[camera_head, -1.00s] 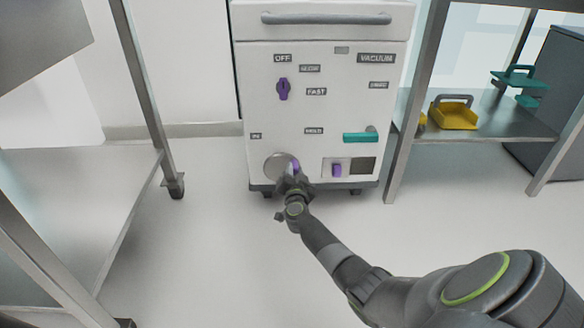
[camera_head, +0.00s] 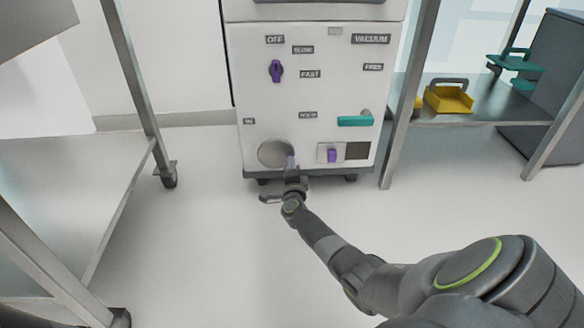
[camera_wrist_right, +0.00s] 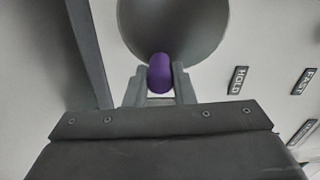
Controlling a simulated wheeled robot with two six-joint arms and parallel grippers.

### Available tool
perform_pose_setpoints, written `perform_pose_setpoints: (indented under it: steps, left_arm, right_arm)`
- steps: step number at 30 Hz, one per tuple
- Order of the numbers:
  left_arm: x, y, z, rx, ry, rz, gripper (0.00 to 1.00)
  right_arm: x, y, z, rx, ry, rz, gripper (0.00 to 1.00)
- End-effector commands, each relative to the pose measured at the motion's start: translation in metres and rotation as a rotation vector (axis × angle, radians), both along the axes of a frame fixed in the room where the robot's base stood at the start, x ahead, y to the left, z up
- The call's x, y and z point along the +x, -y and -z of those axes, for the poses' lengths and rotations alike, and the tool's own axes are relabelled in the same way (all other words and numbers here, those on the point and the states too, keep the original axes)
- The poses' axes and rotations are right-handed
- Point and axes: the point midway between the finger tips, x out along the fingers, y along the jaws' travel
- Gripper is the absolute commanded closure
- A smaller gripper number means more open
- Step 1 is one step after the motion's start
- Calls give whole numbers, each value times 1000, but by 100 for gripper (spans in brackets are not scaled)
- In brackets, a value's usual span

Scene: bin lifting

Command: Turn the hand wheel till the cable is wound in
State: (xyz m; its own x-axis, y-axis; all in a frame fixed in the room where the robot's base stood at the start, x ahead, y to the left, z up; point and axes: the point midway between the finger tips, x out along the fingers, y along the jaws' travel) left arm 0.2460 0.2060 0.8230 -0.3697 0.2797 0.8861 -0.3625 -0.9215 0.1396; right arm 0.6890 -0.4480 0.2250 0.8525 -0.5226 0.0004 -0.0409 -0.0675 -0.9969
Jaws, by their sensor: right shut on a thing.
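The hand wheel (camera_head: 271,154) is a round grey disc low on the left of the white cabinet's front. Its purple knob (camera_head: 291,162) sits at the lower right of the disc. My right gripper (camera_head: 292,176) reaches it from below. In the right wrist view the fingers (camera_wrist_right: 160,82) are shut on the purple knob (camera_wrist_right: 160,70), one on each side, with the grey wheel (camera_wrist_right: 172,22) behind it. No cable can be made out. My left gripper is not in view.
The white cabinet (camera_head: 315,100) also carries a purple selector (camera_head: 276,71), a teal handle (camera_head: 355,121) and a purple switch (camera_head: 332,155) beside a dark window (camera_head: 357,150). Metal racks stand at left (camera_head: 70,150) and right (camera_head: 470,112), the right one with a yellow bin (camera_head: 449,99).

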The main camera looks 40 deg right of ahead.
Motion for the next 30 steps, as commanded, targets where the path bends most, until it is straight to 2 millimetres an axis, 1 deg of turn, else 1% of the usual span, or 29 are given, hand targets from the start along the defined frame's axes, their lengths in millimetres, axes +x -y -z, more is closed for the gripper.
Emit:
perform_pose_setpoints:
  steps: [1, 3, 18, 24, 30]
  left_arm:
    - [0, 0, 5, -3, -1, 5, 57]
    - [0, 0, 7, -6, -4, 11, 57]
    - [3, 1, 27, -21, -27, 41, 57]
    - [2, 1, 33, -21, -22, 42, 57]
    - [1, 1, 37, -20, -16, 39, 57]
  right_arm:
    - [0, -1, 7, 40, 21, -1, 100]
    - [0, -3, 10, 97, 56, 0, 100]
    - [7, -14, 27, 471, 285, -1, 100]
    - [10, -18, 29, 568, 344, 0, 100]
    - [11, -20, 30, 624, 379, 0, 100]
